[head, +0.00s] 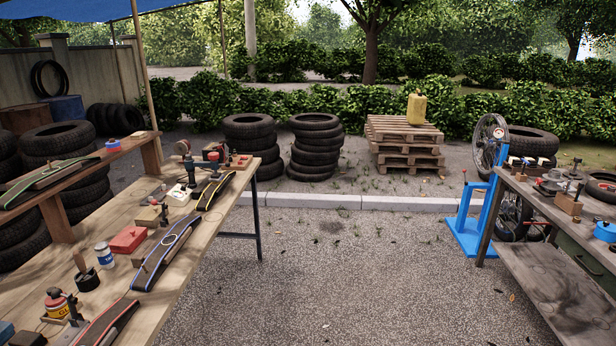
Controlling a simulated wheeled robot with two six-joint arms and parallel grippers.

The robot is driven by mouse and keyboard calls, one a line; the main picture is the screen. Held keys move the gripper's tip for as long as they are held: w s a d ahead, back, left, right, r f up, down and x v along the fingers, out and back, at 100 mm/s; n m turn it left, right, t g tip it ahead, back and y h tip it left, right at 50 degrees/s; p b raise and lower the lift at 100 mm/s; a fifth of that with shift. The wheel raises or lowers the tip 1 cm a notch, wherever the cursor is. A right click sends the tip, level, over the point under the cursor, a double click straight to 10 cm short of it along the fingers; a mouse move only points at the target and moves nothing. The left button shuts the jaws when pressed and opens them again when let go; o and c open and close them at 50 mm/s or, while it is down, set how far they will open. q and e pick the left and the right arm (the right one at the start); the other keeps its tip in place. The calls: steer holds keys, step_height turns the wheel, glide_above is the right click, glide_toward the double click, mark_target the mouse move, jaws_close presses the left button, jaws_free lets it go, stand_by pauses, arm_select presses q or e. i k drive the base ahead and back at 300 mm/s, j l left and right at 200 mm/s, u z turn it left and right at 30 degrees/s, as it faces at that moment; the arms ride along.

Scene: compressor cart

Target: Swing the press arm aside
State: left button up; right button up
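No gripper of mine shows in the head view. A small dark upright device (190,172) with a round reddish-brown top stands at the far end of the left wooden workbench (222,214). It may be the press, but at this size I cannot tell its arm from its body or how the arm is turned. A black and red device (214,156) stands just right of it.
Open gravel (340,285) lies between the benches.

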mark_target(191, 164)
steer(key=i+u, duration=0.1)
steer(key=i, duration=0.75)
steer(key=i+l, duration=0.1)
steer(key=i, duration=0.75)
steer(key=j+u, duration=0.05)
